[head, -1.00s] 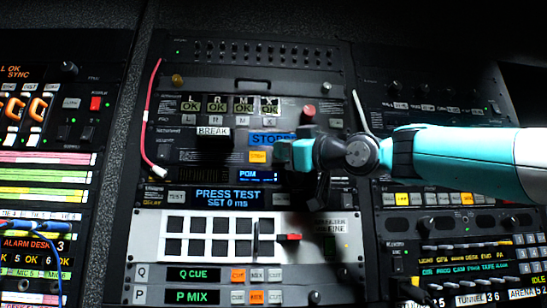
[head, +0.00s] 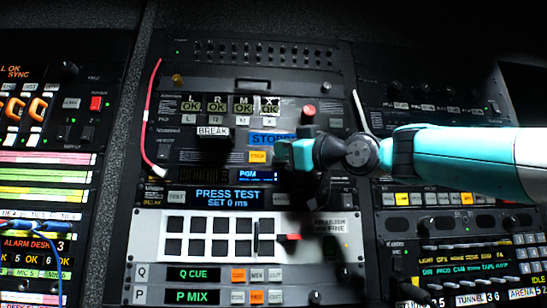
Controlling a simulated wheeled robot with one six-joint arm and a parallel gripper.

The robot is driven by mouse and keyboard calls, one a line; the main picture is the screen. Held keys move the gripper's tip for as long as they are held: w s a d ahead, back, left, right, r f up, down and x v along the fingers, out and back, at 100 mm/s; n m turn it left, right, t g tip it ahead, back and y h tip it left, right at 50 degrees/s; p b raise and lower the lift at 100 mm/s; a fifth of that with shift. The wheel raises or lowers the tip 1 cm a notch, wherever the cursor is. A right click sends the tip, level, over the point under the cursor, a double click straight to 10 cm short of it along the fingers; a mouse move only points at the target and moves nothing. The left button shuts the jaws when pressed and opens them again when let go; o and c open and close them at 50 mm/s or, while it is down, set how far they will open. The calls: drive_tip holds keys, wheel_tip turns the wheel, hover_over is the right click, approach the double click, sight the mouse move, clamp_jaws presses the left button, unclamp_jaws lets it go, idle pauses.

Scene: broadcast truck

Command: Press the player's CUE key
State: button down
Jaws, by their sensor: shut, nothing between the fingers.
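The unit with a blue display reading "STOPPED" (head: 265,139), partly covered, looks like the player. An orange-lit key (head: 258,157) sits below that display, its label like "STOP". My teal arm comes in from the right across this unit. My gripper (head: 318,190) is dark against the dark panel and shut, with nothing in it. It is in front of the panel, right of the small "PGM" display (head: 257,176). I cannot tell whether it touches the panel. I cannot make out a CUE key on this unit; the keys right of the orange one are hidden by my arm.
A "PRESS TEST" display (head: 228,197) is just below, with a white panel of black square keys (head: 211,237) under it. A red cable (head: 147,130) hangs at left. A red knob (head: 308,110) stands out above my arm.

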drive_tip(key=shift+w, duration=0.1)
idle(0.3)
drive_tip(key=shift+w, duration=0.35)
drive_tip(key=shift+w+p, duration=0.35)
idle(0.5)
drive_tip(key=shift+s, duration=0.1)
drive_tip(key=shift+s+f+b, duration=0.15)
drive_tip(key=shift+s+b, duration=0.15)
drive_tip(key=shift+b, duration=0.2)
drive_tip(key=shift+s, duration=0.35)
drive_tip(key=shift+s+b, duration=1.8)
drive_tip(key=shift+s, duration=0.7)
